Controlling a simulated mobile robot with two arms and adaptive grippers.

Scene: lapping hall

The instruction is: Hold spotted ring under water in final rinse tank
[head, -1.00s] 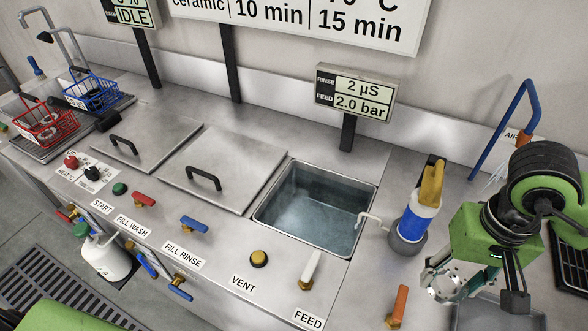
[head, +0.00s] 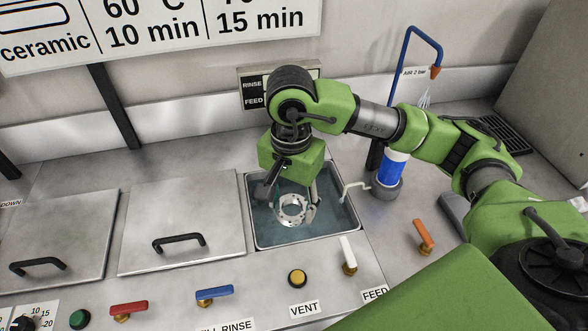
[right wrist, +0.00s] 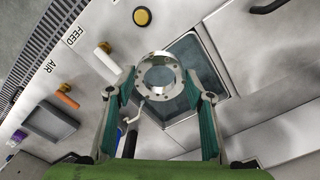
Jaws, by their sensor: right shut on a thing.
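A flat silver metal ring (head: 291,209) with several small holes is gripped between the fingers of my right gripper (head: 287,198). It also shows in the right wrist view (right wrist: 145,74), held between the two finger tips. The open square final rinse tank (head: 341,229) holds clear bluish water. In the head view the ring lies within the tank's outline. In the wrist view it overlaps the tank's edge, so it seems to be above the rim. My left gripper is not in view.
Left of the tank are closed lids with black handles (head: 180,242). A blue and white bottle (head: 390,168) stands in a holder right of the tank, with a thin bent spout (head: 352,186) at the rim. A yellow vent button (head: 297,278) and white feed lever (head: 347,250) are in front.

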